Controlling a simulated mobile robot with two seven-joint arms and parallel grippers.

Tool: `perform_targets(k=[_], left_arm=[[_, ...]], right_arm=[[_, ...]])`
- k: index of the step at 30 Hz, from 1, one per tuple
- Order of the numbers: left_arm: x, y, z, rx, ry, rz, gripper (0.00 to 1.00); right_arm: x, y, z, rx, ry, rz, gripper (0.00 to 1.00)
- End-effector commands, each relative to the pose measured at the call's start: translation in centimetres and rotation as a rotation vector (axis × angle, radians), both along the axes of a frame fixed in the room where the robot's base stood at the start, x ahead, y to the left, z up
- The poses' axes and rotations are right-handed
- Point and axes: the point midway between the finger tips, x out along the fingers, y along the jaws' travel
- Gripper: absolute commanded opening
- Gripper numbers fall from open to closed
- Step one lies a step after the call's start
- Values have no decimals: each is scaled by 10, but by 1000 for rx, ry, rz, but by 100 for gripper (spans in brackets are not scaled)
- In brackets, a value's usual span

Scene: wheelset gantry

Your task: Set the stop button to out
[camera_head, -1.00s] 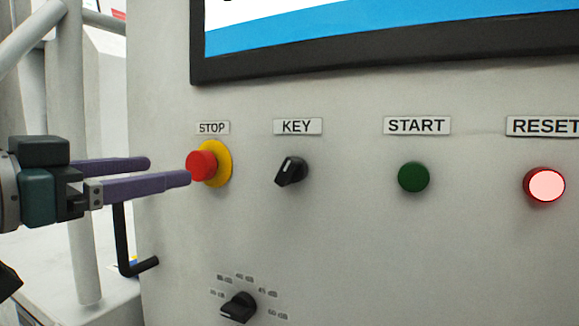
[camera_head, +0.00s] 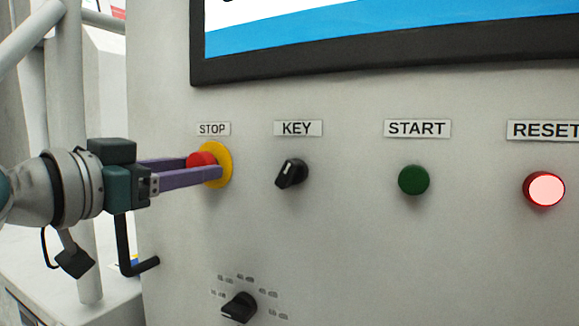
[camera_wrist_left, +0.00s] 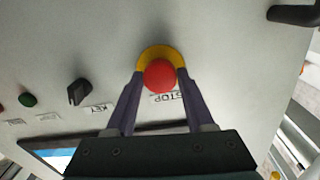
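The stop button has a red cap (camera_head: 200,159) on a yellow round base (camera_head: 224,165), under the STOP label on the grey panel. In the left wrist view the red cap (camera_wrist_left: 160,76) sits between the two purple fingers of my left gripper (camera_wrist_left: 159,80). In the head view the left gripper (camera_head: 205,168) reaches in from the left, and its near finger hides the lower part of the cap. The fingers are apart, one on each side of the cap; I cannot tell whether they touch it. My right gripper is not in view.
To the right on the panel (camera_head: 340,240) are the black key switch (camera_head: 291,173), green start button (camera_head: 413,180) and lit reset button (camera_head: 543,189). A black rotary knob (camera_head: 239,307) is below. A screen (camera_head: 400,40) is above. A black handle (camera_head: 125,250) is below the gripper.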

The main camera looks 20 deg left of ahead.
Motion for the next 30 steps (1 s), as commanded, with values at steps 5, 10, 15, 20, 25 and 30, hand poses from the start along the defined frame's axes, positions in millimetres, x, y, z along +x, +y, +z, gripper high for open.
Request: perform_targets(k=[5, 10, 15, 20, 25, 30], left_arm=[[0, 0, 0, 0, 0, 0, 32], [0, 0, 0, 0, 0, 0, 13], [0, 0, 0, 0, 0, 0, 0], [0, 0, 0, 0, 0, 0, 0], [0, 0, 0, 0, 0, 0, 0], [-2, 0, 0, 1, 1, 0, 0]], right_arm=[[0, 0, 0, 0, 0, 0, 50], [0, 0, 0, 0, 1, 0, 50], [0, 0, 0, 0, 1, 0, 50], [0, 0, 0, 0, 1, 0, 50], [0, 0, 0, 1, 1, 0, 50], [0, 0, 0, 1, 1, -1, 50]])
